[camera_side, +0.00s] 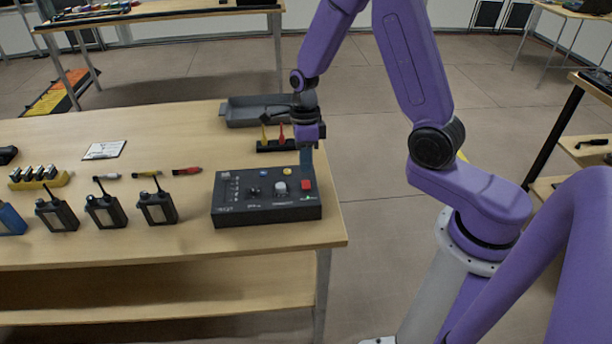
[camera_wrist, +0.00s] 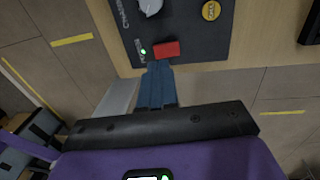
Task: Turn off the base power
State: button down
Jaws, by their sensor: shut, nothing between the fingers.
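The base is a black control box (camera_side: 240,209) on the wooden table, near its right end. A red switch (camera_side: 306,184) sits at the right of its top panel. The switch also shows in the wrist view (camera_wrist: 166,50), with a small lit green light (camera_wrist: 143,51) next to it. My gripper (camera_side: 306,172) points down at the switch with its fingers shut and empty. In the wrist view the blue fingertips (camera_wrist: 158,66) are just below the switch; I cannot tell whether they touch it.
The panel also carries a grey knob (camera_side: 280,187) and a yellow button (camera_side: 288,171). Behind the box are a rack of coloured tools (camera_side: 275,145) and a grey tray (camera_side: 238,113). Several black radios (camera_side: 157,209) stand to the left. The table's right edge is close to the box.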

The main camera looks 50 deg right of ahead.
aim_at(307, 187)
jog(key=shift+s+a+f, duration=0.1)
jog(key=shift+f, duration=1.05)
jog(key=shift+s+a+f, duration=0.1)
jog(key=shift+f, duration=1.05)
jog(key=shift+s+a+f, duration=0.2)
jog(key=shift+s+f, duration=0.1)
jog(key=shift+f, duration=0.15)
jog(key=shift+w, duration=0.1)
